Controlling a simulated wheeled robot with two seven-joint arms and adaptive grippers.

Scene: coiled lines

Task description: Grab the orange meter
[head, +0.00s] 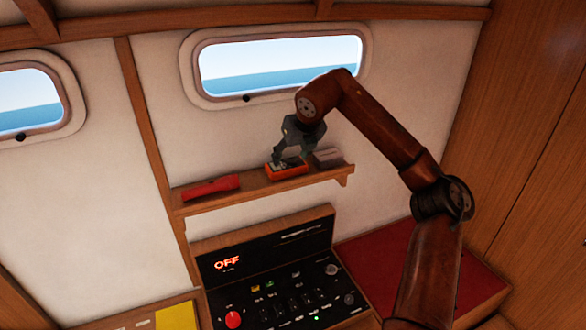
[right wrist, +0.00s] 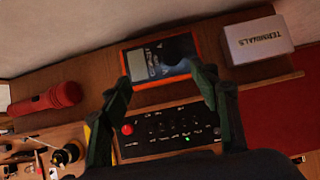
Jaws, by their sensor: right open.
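The orange meter (head: 287,170) lies on the wooden shelf below the right window, screen side up. In the right wrist view the meter (right wrist: 133,62) shows its grey display and dark dial, partly covered by a fingertip. My right gripper (head: 291,157) is over the meter in the head view. In the right wrist view its two fingers (right wrist: 160,82) are spread apart, with the tips at the meter's near side and nothing held between them. I cannot tell whether a fingertip touches the meter. My left gripper is not in view.
On the shelf (head: 253,187), a red flashlight (head: 211,188) lies left of the meter and a white box marked TERMINALS (right wrist: 257,40) stands right of it. Below are a black switch panel (head: 280,288) and a red cushion (head: 385,265). The wall is close behind.

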